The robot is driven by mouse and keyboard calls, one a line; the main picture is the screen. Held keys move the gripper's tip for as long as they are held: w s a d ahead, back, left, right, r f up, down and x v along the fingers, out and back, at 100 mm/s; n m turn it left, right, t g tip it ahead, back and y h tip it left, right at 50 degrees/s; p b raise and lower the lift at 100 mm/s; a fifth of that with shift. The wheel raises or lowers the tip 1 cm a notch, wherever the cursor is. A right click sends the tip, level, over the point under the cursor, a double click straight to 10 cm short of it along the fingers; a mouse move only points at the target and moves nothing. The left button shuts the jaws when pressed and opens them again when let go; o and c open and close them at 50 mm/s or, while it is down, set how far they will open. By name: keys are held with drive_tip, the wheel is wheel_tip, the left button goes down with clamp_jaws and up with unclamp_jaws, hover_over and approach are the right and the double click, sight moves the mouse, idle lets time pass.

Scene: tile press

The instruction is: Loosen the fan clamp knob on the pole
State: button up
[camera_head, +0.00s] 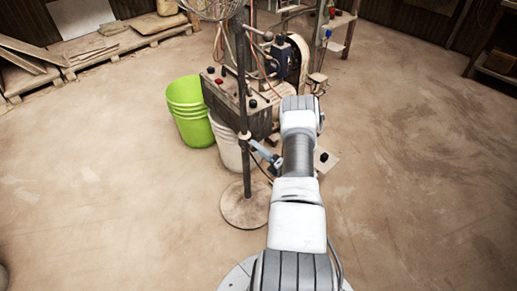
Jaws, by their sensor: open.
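The fan pole (240,85) stands upright on a round dusty base (240,212), with part of the wire fan cage (213,8) at its top, cut off by the frame edge. My gripper (256,147) is just right of the pole, close to this clamp. It is open, and I see nothing held in it. I cannot tell whether its fingers are around the knob or touching it. My arm hides part of the area behind.
A machine with a dark box (235,108) and a motor (291,62) stands right behind the pole. A green bucket (189,112) and a whitish bucket (224,146) are beside it. Pallets (120,38) lie at the back left. The floor on both sides is open.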

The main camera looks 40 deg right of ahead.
drive_tip(key=s+d+p, duration=0.1)
drive_tip(key=s+p, duration=0.3)
drive_tip(key=s, duration=1.2)
drive_tip(key=shift+s+d, duration=0.2)
drive_tip(key=shift+s, duration=0.15)
